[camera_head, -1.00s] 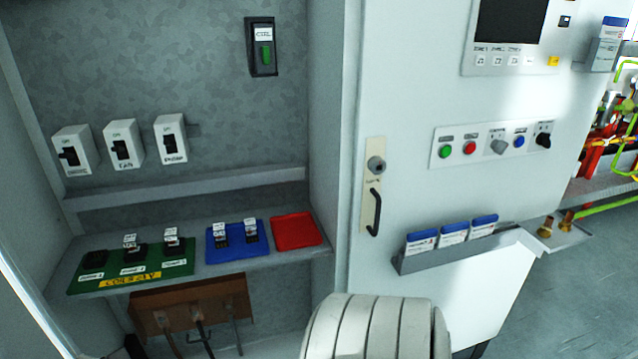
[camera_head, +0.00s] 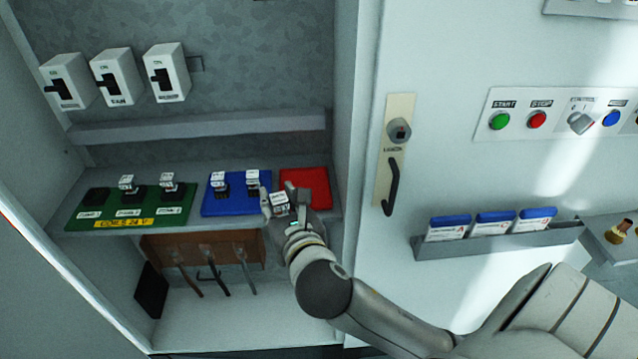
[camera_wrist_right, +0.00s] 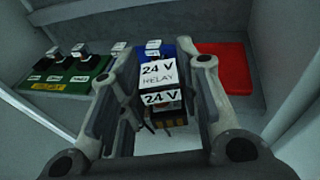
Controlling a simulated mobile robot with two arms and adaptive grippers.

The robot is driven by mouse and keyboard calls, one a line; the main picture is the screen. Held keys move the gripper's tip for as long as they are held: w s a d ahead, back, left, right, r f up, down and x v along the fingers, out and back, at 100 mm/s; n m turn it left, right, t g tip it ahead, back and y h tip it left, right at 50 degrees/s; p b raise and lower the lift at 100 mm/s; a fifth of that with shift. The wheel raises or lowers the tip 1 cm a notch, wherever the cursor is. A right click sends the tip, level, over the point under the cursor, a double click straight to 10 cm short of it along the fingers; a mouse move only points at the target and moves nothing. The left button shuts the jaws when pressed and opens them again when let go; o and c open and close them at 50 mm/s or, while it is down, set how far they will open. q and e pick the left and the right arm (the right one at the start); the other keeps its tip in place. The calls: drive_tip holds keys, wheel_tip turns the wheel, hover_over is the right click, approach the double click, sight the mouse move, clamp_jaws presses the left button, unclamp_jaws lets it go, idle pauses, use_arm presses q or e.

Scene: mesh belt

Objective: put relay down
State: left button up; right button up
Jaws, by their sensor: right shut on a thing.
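My right gripper (camera_head: 280,195) is in front of the shelf, between the blue mat (camera_head: 236,208) and the red mat (camera_head: 318,184). It is shut on a relay (camera_head: 279,200) with a white top. In the right wrist view, the relay (camera_wrist_right: 159,76) reads "24 V RELAY" and sits between the fingers, with dark sides and metal pins below. The red mat is empty where it shows; it also appears in the right wrist view (camera_wrist_right: 226,62). The blue mat holds two relays (camera_head: 219,185). The gripper hides part of the mats' edges. My left gripper is not in view.
A green mat (camera_head: 75,216) with relays in sockets and an empty socket lies at the shelf's left. Three switches (camera_head: 115,76) are on the back wall. Tools hang on a brown rack (camera_head: 160,250) below. The cabinet door with its handle (camera_head: 391,188) stands to the right.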

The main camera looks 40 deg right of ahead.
drive_tip(key=w+d+r+m+g+h+b, duration=0.2)
drive_tip(key=d+r+m+g+h, duration=0.25)
drive_tip(key=m+h, duration=0.4)
drive_tip(key=shift+n+g, duration=0.35)
drive_tip(key=shift+g, duration=0.3)
drive_tip(key=w+d+f, duration=0.2)
drive_tip(key=w+f, duration=0.1)
drive_tip(key=w+d+f+p, duration=0.1)
drive_tip(key=w+d+f, duration=0.5)
drive_tip(key=w, duration=0.1)
drive_tip(key=shift+d, duration=0.2)
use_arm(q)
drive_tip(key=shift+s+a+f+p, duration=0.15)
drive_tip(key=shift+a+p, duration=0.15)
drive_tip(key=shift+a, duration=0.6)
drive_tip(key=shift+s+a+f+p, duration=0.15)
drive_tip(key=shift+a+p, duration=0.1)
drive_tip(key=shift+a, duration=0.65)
use_arm(e)
drive_tip(key=shift+w+d+f, duration=0.1)
drive_tip(key=shift+w+f, duration=0.05)
drive_tip(key=shift+f, duration=1.65)
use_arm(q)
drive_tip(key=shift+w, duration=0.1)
use_arm(e)
drive_tip(key=shift+f, duration=0.15)
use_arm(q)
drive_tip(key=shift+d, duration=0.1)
use_arm(e)
drive_tip(key=o, duration=1)
